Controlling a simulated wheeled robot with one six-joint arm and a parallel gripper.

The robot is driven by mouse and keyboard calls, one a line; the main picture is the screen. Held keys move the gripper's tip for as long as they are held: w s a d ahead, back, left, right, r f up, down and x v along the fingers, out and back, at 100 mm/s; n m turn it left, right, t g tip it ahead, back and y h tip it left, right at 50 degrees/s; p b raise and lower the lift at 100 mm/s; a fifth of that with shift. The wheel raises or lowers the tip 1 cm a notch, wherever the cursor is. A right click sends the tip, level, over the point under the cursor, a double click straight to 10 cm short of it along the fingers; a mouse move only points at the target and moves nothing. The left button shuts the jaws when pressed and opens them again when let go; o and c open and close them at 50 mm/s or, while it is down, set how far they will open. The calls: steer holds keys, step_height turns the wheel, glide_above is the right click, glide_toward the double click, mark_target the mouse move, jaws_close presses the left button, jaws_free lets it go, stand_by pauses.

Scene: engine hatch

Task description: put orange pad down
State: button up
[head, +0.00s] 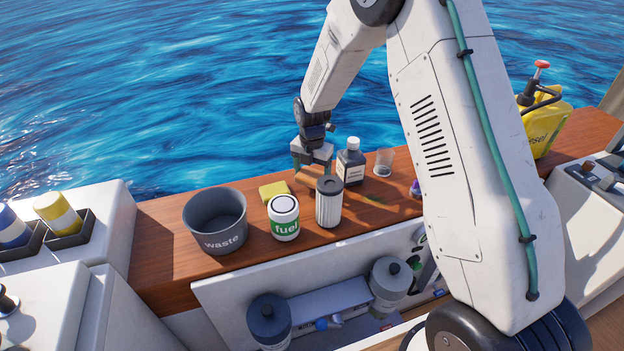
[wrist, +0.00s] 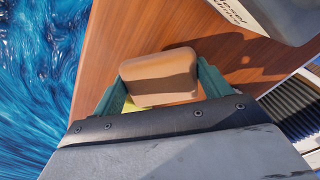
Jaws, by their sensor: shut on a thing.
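The orange pad (wrist: 158,72) is a rounded orange-brown block. In the wrist view it sits between the two green fingers of my gripper (wrist: 162,84), which is shut on it. In the head view the orange pad (head: 308,181) shows partly under my gripper (head: 312,165), low over the wooden ledge (head: 165,240). I cannot tell whether the pad touches the wood. The pad's far side and underside are hidden.
A yellow pad (head: 274,191) lies just left of my gripper. A grey waste bin (head: 217,222) stands to the left.

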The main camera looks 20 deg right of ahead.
steer(key=shift+f, duration=1.3)
steer(key=shift+f, duration=0.15)
steer(key=o, duration=1)
